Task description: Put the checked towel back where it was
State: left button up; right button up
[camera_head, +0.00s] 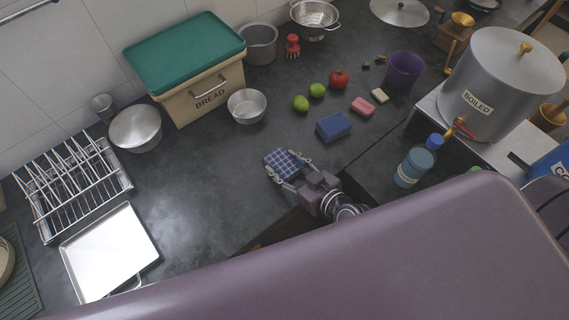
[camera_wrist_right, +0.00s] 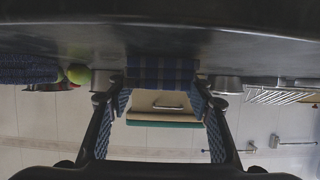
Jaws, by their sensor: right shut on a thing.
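I cannot tell whether the towel touches the counter. My left gripper is not in view.
A blue folded block (camera_head: 334,127), pink sponge (camera_head: 363,106) and limes (camera_head: 300,103) lie behind the towel. A blue bottle (camera_head: 414,167) stands to its right. The bread bin (camera_head: 208,98) and a steel bowl (camera_head: 247,107) are behind left.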

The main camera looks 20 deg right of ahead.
jog(key=shift+f, duration=0.15)
jog(key=o, duration=1.1)
jog(key=shift+s+r, duration=0.1)
jog(key=shift+r, duration=0.1)
jog(key=b+v, duration=0.1)
jog(key=v, duration=0.9)
jog(key=shift+s+d+r+b, duration=0.1)
jog(key=shift+s+d+b, duration=0.05)
jog(key=shift+s+b, duration=0.15)
jog(key=shift+s+d+r, duration=0.15)
jog(key=shift+s+r, duration=0.2)
jog(key=shift+s, duration=0.1)
